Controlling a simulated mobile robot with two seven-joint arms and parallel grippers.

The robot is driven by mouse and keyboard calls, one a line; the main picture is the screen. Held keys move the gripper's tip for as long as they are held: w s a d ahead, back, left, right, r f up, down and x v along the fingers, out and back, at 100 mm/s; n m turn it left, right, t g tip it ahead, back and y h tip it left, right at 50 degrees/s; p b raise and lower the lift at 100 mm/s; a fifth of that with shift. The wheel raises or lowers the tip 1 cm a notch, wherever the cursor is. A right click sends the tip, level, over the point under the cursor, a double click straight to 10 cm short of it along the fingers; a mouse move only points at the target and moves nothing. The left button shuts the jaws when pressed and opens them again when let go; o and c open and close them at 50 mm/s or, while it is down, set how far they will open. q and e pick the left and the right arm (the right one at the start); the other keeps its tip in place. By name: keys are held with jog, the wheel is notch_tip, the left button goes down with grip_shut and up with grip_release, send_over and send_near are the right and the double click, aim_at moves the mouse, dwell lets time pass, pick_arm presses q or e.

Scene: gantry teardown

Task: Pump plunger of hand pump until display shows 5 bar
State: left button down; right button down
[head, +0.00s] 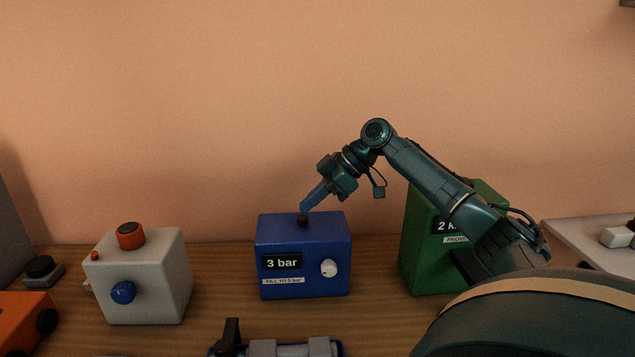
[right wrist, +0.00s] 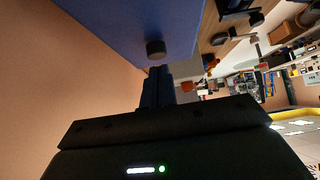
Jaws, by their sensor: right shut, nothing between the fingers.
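The hand pump is a blue box (head: 303,240) on the wooden bench in the middle of the head view. Its display (head: 282,263) reads 3 bar, and a label below says FILL TO 5 bar. A black plunger knob (head: 302,220) stands on its top; it also shows in the right wrist view (right wrist: 155,49). My right gripper (head: 306,208) is shut and empty, with its fingertips pointing down at the knob from just above. I cannot tell whether they touch it. My left gripper is not in view.
A white box (head: 150,275) with an orange top knob and a blue side knob stands left of the pump. A green box (head: 420,250) stands to the right, partly behind my right arm. An orange device (head: 20,318) lies far left. Bench gaps flank the pump.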

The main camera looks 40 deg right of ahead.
jog(key=shift+f, duration=0.45)
jog(key=shift+f, duration=0.15)
